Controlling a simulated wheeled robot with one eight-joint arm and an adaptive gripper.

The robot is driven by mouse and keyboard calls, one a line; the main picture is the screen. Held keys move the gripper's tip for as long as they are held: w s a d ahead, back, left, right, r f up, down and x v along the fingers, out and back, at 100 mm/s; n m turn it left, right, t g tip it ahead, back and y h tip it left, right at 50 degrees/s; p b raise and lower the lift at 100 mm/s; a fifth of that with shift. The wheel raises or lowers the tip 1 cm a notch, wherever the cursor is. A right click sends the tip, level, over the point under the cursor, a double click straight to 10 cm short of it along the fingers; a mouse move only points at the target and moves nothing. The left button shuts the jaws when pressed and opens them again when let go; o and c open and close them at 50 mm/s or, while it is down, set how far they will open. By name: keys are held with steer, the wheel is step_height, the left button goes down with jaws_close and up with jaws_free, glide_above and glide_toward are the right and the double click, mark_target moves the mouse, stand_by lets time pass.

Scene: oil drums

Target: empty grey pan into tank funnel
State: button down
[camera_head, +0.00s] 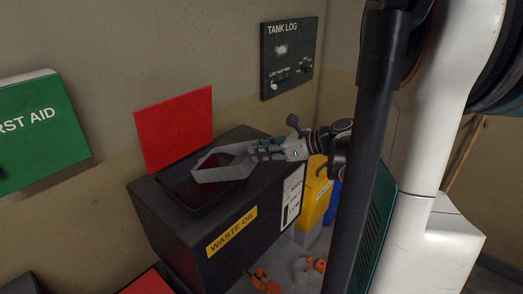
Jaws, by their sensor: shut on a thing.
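The grey pan (226,172) is a shallow rectangular tray with light grey walls. It is held over the black tank funnel (184,188), a dark rectangular opening in the top of the black waste oil tank (190,236). My gripper (262,151) comes in from the right and is shut on the pan's right end. The pan looks slightly tilted. Dark red shows inside it, but I cannot tell whether this is liquid or the surface behind. The pan hides part of the funnel's right side.
A red panel (175,130) stands upright behind the tank. A tank log board (289,56) and a green first aid box (38,130) hang on the wall. A yellow container (314,195) stands right of the tank. Orange items (264,281) lie below.

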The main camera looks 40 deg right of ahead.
steer(key=shift+w+a+r+g+p, duration=0.1)
steer(key=shift+w+r+g+p, duration=0.15)
steer(key=shift+r+p, duration=0.45)
steer(key=shift+w+a+r+g+p, duration=0.1)
steer(key=shift+r+g+p, duration=0.25)
steer(key=shift+p, duration=0.55)
